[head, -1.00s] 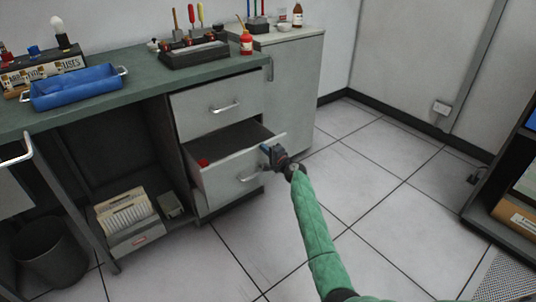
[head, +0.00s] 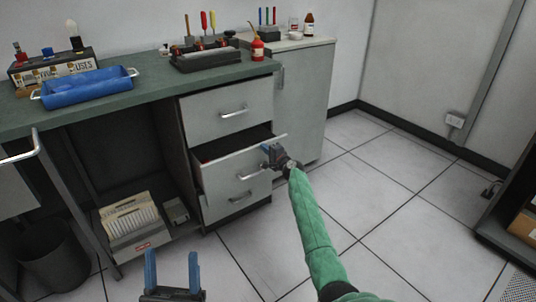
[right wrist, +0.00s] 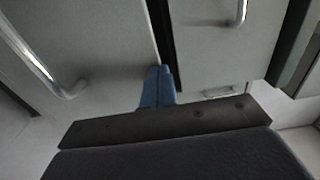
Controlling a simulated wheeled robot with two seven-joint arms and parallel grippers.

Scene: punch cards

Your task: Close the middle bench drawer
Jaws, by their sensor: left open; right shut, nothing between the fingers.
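The middle bench drawer (head: 226,172) has a pale grey front and a bar handle. It stands partly open below the shut top drawer (head: 222,110), with a dark gap behind its front and a bit of red inside. My right gripper (head: 271,150) is shut and empty, with its blue fingertips at the upper right part of the middle drawer's front. In the right wrist view the fingertips (right wrist: 158,74) are together against or very near a pale panel beside a dark gap; contact is unclear. My left gripper (head: 172,258) is open and empty at the bottom, away from the drawer.
A lower drawer (head: 236,200) sits beneath. A blue tray (head: 85,92) and a tool rack (head: 206,58) stand on the green bench top (head: 150,82). A bin (head: 50,255) and a file box (head: 130,222) are under the bench.

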